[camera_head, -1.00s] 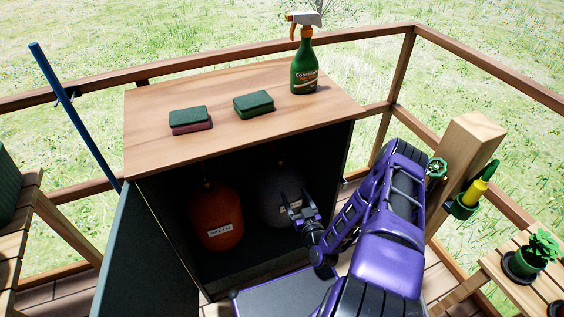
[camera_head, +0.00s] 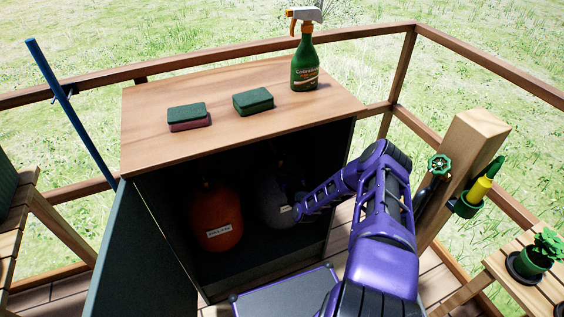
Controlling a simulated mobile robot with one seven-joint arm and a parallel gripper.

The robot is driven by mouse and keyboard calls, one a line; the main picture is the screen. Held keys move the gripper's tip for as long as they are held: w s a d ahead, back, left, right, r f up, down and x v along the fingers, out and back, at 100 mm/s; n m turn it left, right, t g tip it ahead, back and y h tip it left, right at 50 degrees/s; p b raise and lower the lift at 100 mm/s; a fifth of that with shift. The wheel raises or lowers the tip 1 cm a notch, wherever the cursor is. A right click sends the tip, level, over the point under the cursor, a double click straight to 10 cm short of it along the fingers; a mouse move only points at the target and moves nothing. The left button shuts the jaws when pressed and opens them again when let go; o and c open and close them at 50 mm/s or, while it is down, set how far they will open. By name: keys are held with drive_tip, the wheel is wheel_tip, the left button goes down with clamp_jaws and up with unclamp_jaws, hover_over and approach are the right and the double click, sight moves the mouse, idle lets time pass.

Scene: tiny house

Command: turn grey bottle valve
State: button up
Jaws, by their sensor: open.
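The grey bottle (camera_head: 270,202) stands inside the open, dark cabinet, to the right of the orange bottle (camera_head: 216,220). Its valve (camera_head: 281,165) is a small, dim shape at the top, hard to make out in the shadow. My gripper (camera_head: 294,197) is inside the cabinet opening at the right side of the grey bottle, below valve height. It is open with nothing seen between its fingers. The fingers are small and dark, and I cannot tell whether they touch the bottle.
The cabinet top (camera_head: 225,130) carries two sponges (camera_head: 253,101) and a green spray bottle (camera_head: 304,65). The cabinet door (camera_head: 140,255) stands open at left. A wooden post (camera_head: 465,165) with a green tap wheel (camera_head: 439,164) is right of my arm.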

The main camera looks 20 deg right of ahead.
drive_tip(key=shift+w, duration=0.8)
clamp_jaws()
